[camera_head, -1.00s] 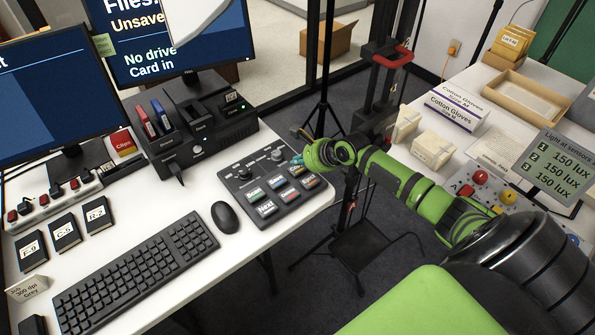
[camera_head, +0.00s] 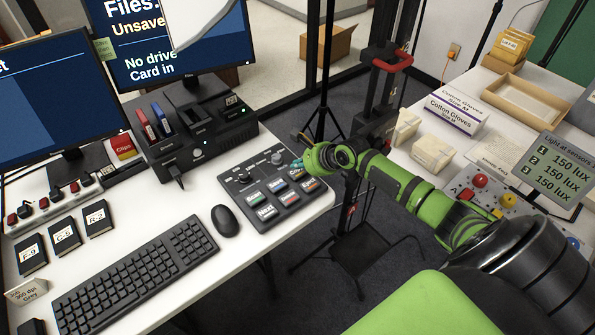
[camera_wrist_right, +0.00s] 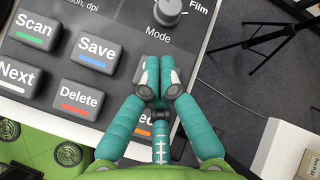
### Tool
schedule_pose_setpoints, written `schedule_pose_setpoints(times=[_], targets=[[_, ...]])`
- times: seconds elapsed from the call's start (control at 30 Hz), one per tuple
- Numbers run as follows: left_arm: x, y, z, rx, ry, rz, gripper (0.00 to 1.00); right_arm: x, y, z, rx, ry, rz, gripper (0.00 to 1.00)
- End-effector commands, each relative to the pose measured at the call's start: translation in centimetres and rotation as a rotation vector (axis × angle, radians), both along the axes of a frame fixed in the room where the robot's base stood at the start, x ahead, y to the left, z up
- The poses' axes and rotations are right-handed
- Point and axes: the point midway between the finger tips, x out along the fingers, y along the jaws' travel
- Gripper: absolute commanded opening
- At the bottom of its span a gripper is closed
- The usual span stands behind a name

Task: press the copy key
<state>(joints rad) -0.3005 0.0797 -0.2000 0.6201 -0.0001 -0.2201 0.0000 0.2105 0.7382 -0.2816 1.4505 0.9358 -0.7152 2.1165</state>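A dark key panel (camera_head: 242,176) lies at the right end of the white desk, with two rows of labelled keys below knobs. The copy key (camera_head: 295,173) appears to be the right key of the upper row; its label is partly hidden. My right gripper (camera_head: 298,163) hangs at that key. In the wrist view the teal fingers of my right gripper (camera_wrist_right: 158,78) are together, with nothing seen between them. Their tips cover most of the key right of the Save key (camera_wrist_right: 97,49). Whether they touch it I cannot tell. My left gripper is out of view.
The Delete key (camera_wrist_right: 80,98) and a partly covered orange-striped key (camera_wrist_right: 143,126) lie just below the fingers. The Mode knob (camera_wrist_right: 168,10) stands above them. A mouse (camera_head: 225,220) and keyboard (camera_head: 135,272) are left of the panel. The desk's right edge is close by.

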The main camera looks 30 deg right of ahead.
Motion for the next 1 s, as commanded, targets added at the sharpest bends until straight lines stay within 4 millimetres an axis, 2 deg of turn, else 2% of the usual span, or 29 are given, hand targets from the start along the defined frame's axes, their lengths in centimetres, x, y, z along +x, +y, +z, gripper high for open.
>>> schedule_pose_setpoints(times=[1.0], targets=[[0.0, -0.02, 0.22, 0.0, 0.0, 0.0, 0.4, 0.0, -0.01, -0.91, 0.0, 0.0, 0.0, 0.0]])
